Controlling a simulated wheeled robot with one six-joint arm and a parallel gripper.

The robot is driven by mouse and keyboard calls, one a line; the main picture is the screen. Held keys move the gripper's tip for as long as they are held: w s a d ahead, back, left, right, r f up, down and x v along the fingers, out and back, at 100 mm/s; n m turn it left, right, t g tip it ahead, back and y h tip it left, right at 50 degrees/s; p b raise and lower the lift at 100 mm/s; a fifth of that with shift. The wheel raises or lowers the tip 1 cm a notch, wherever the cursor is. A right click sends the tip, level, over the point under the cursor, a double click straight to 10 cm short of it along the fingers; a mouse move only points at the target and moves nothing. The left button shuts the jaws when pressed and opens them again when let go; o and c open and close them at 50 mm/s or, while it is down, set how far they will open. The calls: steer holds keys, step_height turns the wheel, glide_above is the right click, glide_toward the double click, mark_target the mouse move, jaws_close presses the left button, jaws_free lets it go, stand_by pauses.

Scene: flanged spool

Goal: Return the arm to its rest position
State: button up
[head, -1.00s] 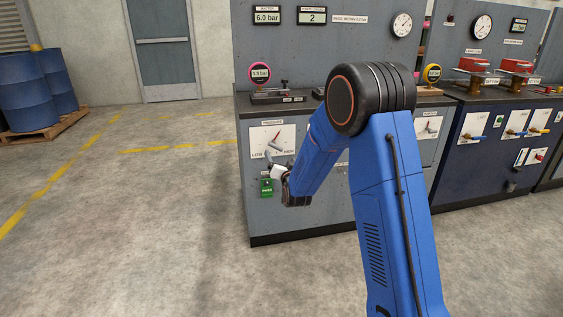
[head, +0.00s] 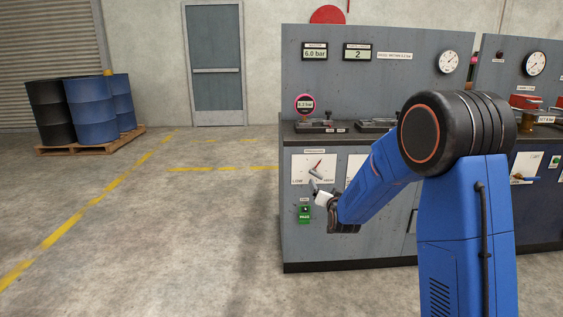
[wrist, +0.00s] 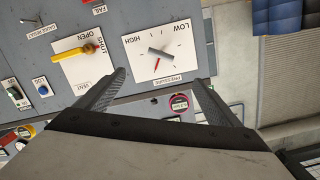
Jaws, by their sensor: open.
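My blue arm with its dark round joint stands at the right of the head view, bent, its forearm sloping down to the left. My gripper (head: 314,184) is small there, in front of the grey test bench (head: 340,245), near its pressure panel. In the wrist view the two dark fingers of my gripper (wrist: 160,84) are spread apart, with nothing between them. The pressure panel (wrist: 178,72) with its grey knob and red pointer lies beyond the fingers, upside down. Whether the fingers touch anything is not clear.
A vent panel (wrist: 80,64) with a yellow lever is beside the pressure panel. A pink-rimmed gauge (head: 305,104) stands on the bench top. A green button box (head: 305,213) is below the panel. Blue drums (head: 90,105) stand on a pallet at the left. The floor between is clear.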

steer(key=s+d+r+n+g, duration=0.1)
steer(key=s+d+r+g, duration=0.2)
steer(key=s, duration=1)
steer(key=s+d+r+n+g, duration=0.1)
steer(key=s+r+n+g, duration=0.2)
steer(key=s, duration=1)
steer(key=s+d+f+g, duration=0.1)
steer(key=s+g, duration=0.2)
steer(key=s, duration=1.3)
steer(key=s+d+f+g, duration=0.1)
steer(key=s+g, duration=0.2)
steer(key=s, duration=1.3)
steer(key=shift+d+f, duration=0.25)
steer(key=shift+d, duration=0.15)
